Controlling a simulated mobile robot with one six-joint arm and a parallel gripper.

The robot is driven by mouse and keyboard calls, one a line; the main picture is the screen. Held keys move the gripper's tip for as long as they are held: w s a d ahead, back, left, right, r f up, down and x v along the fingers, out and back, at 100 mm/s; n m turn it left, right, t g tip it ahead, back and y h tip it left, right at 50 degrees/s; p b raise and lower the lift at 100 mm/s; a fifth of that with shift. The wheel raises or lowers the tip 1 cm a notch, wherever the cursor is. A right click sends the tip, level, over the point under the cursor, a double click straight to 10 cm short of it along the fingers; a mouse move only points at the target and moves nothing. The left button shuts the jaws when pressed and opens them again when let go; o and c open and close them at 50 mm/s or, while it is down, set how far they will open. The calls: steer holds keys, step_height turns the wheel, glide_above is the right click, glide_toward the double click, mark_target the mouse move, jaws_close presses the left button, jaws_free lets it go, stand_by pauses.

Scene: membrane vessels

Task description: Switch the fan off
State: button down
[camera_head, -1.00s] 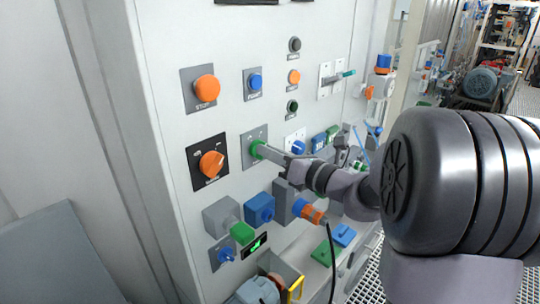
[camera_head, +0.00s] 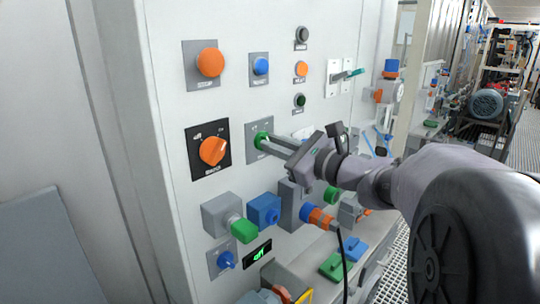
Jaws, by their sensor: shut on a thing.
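A green knob (camera_head: 261,138) sits on a grey plate on the white panel, with small markings above it that are too small to read. My gripper (camera_head: 270,141) reaches in from the right with its fingers shut on this knob. The fingers hide part of the knob, so its pointing direction cannot be told. I cannot read a fan label on any control.
Around the knob are an orange rotary switch (camera_head: 212,151) on a black plate, an orange button (camera_head: 210,62), a blue button (camera_head: 261,66) and a lever (camera_head: 347,75). Below are a small green-lit display (camera_head: 257,254), grey and blue boxes and an orange-blue plug (camera_head: 317,216).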

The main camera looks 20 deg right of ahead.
steer(key=shift+f+n+b, duration=0.15)
steer(key=shift+n+b, duration=0.35)
steer(key=shift+n, duration=0.1)
steer(key=c, duration=1.5)
jaws_free()
steer(key=shift+o, duration=0.2)
steer(key=p+v, duration=0.1)
steer(key=v, duration=1.6)
steer(key=shift+s+p, duration=0.25)
steer(key=shift+p, duration=0.15)
